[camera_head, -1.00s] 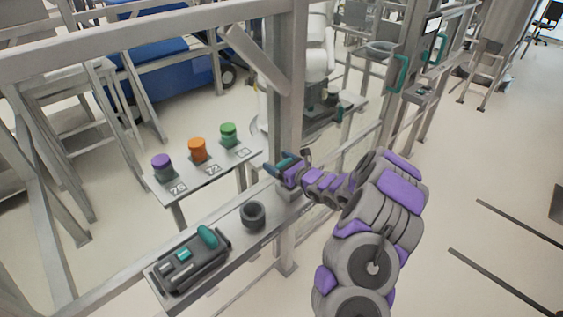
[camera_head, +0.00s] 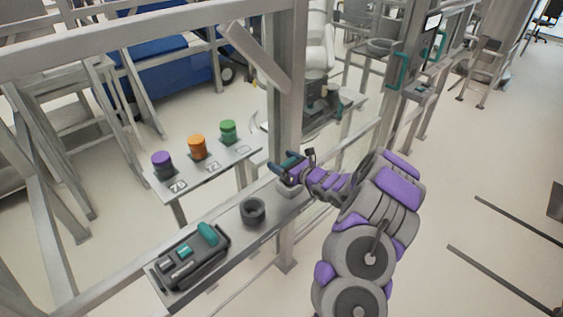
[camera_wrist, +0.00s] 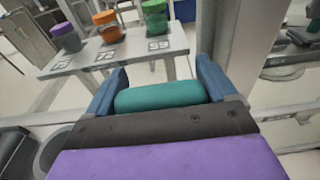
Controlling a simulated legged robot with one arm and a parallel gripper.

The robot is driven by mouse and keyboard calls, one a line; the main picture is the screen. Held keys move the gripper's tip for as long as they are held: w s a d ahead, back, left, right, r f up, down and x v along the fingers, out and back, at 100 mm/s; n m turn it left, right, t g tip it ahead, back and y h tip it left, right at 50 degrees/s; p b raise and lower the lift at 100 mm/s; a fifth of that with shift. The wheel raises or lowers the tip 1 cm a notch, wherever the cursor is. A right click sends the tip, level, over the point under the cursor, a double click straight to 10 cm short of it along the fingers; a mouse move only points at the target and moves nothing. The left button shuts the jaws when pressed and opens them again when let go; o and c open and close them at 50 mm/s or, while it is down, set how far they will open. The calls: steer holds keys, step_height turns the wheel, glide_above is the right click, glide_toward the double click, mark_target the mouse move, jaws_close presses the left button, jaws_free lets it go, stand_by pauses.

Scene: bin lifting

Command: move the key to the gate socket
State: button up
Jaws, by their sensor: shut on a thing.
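My gripper (camera_head: 287,163) is over the narrow grey shelf, just in front of the upright post. In the wrist view its two blue fingers (camera_wrist: 160,90) are closed on the ends of a teal rounded bar (camera_wrist: 160,96), seemingly the key. The rest of the key is hidden by the gripper. In the head view, a gate frame with teal handles (camera_head: 402,71) stands at upper right, with a small panel (camera_head: 420,91) near it. I cannot tell which part is the gate socket.
On the shelf (camera_head: 230,247) are a dark round cup (camera_head: 253,211) and a black box (camera_head: 190,262) with a teal handle. Behind it, a small table (camera_head: 215,168) holds purple, orange and green-lidded jars. The grey post (camera_head: 287,100) stands close by my gripper. Open floor lies right.

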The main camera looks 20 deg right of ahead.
steer(key=shift+d+f, duration=0.15)
steer(key=shift+d, duration=0.75)
steer(key=shift+a+f, duration=0.25)
steer(key=shift+a, duration=0.55)
steer(key=shift+d+f, duration=0.4)
steer(key=shift+d, duration=0.2)
steer(key=shift+a+f+b, duration=0.25)
steer(key=shift+b, duration=0.05)
steer(key=shift+f, duration=0.1)
steer(key=shift+d+f, duration=0.2)
steer(key=shift+f, duration=0.05)
steer(key=o, duration=1.2)
steer(key=shift+o, duration=0.2)
